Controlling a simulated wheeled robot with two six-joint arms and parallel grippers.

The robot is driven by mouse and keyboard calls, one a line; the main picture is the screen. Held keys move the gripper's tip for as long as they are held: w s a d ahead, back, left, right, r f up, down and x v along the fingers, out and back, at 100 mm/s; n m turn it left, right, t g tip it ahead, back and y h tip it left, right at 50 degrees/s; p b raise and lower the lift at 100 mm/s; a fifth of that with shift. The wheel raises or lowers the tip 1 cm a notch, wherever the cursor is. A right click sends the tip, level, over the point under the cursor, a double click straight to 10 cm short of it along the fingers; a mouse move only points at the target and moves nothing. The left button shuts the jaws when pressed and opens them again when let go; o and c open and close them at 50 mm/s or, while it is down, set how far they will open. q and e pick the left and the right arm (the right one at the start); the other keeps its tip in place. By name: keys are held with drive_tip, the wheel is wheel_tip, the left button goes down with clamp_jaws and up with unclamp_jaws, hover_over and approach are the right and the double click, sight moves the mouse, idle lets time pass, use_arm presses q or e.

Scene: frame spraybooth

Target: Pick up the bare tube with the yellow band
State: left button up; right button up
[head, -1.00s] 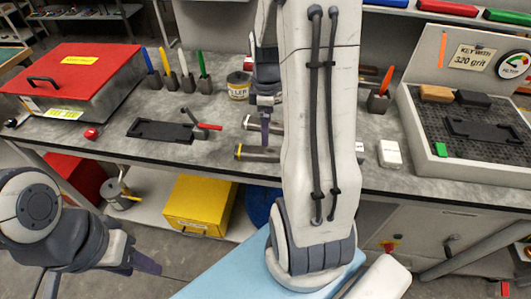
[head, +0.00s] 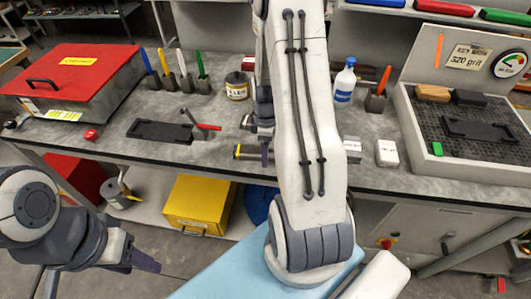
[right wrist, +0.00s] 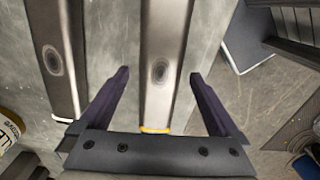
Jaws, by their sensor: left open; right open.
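The bare tube with the yellow band (head: 250,155) lies on the grey bench in the head view, its banded end to the left. In the right wrist view this metal tube (right wrist: 166,60) runs up the middle, with the yellow band at its near end. My right gripper (right wrist: 158,92) is open, its two fingers on either side of the tube's line in that view. I cannot tell its height above the tube. In the head view the right gripper (head: 265,155) partly hides the tube. My left gripper (head: 142,262) is open and empty in front of the bench.
A second tube (right wrist: 58,55) lies parallel, left of the banded one in the wrist view. A filler tin (head: 238,86), a bottle (head: 344,84) and a white block (head: 388,153) stand on the bench. A black tray (head: 160,131) lies left.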

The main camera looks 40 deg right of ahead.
clamp_jaws()
drive_tip(key=shift+r, duration=0.2)
